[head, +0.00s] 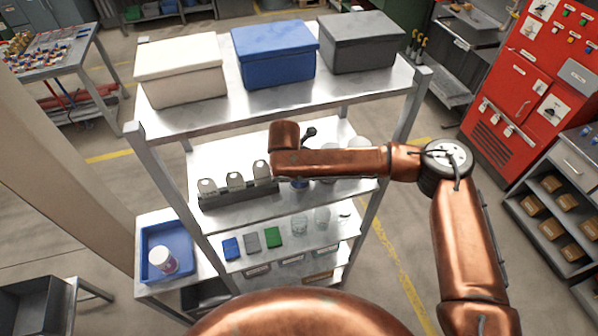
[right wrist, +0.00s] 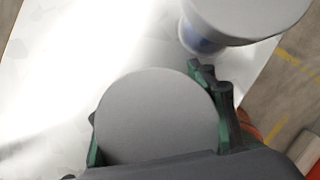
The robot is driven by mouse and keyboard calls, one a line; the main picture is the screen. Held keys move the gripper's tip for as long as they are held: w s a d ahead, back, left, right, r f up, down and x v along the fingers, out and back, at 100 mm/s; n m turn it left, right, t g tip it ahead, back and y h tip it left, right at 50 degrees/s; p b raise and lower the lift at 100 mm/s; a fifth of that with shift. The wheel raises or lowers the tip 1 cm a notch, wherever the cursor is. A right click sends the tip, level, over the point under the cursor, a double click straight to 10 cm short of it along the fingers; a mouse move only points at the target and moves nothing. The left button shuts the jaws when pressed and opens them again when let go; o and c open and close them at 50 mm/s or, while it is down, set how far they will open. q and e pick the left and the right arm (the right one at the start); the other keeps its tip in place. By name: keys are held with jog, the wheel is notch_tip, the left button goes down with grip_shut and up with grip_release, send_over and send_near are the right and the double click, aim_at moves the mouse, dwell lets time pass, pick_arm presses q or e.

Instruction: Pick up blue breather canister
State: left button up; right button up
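In the right wrist view, a round grey-topped canister (right wrist: 157,115) stands between the green-padded fingers of my right gripper (right wrist: 165,125). The fingers are apart, one on each side; I cannot tell whether they press on it. Its side colour is hidden. A second canister (right wrist: 203,38) with a wide grey top and a blue patch stands just beyond. In the head view, my right arm crosses the rack's middle shelf and covers most of the canisters; a bit of blue (head: 300,184) shows beneath it. My left gripper is not in view.
The rack's top shelf holds a white bin (head: 182,75), a blue bin (head: 275,60) and a grey bin (head: 360,45). A row of tagged items (head: 236,186) stands left on the middle shelf. Small blocks and glasses (head: 300,226) are below. A blue tray (head: 152,238) holds a white jar (head: 162,261).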

jog(key=c, duration=0.9)
jog(key=shift+r, duration=0.1)
